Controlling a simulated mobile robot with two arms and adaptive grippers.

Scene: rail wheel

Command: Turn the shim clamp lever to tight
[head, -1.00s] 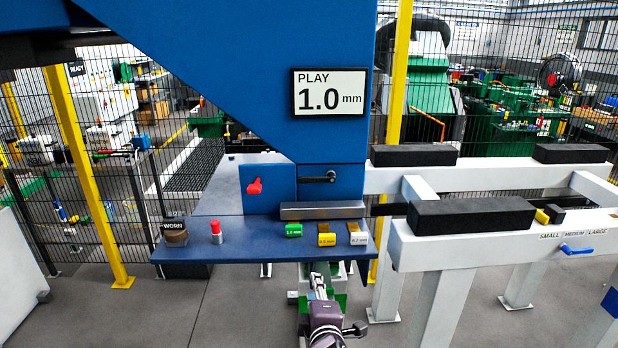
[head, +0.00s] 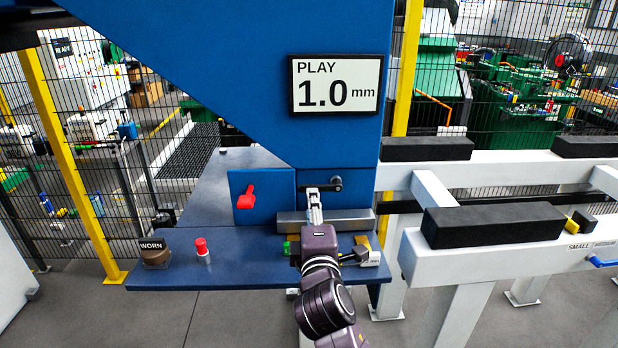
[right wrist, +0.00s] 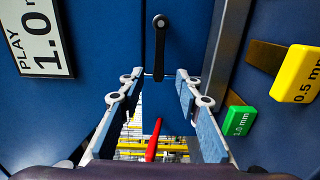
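A black lever (head: 336,184) sits on the blue machine face, just above a steel bar (head: 342,221). In the right wrist view the black lever (right wrist: 158,50) hangs between and beyond the fingertips, apart from them. My right gripper (head: 314,193) reaches up to the lever and partly covers its handle. In the right wrist view the right gripper (right wrist: 161,84) is open, with nothing between its fingers. A red lever (head: 246,199) is on a blue box to the left; it also shows in the right wrist view (right wrist: 153,140). My left gripper is not in view.
A "PLAY 1.0 mm" display (head: 336,84) is above. The blue shelf (head: 225,250) holds a red button (head: 202,250) and a "WORN" pot (head: 155,255). Green (right wrist: 239,121) and yellow (right wrist: 298,74) shim tags lie beside the steel bar. White rails with black pads (head: 493,225) are at right.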

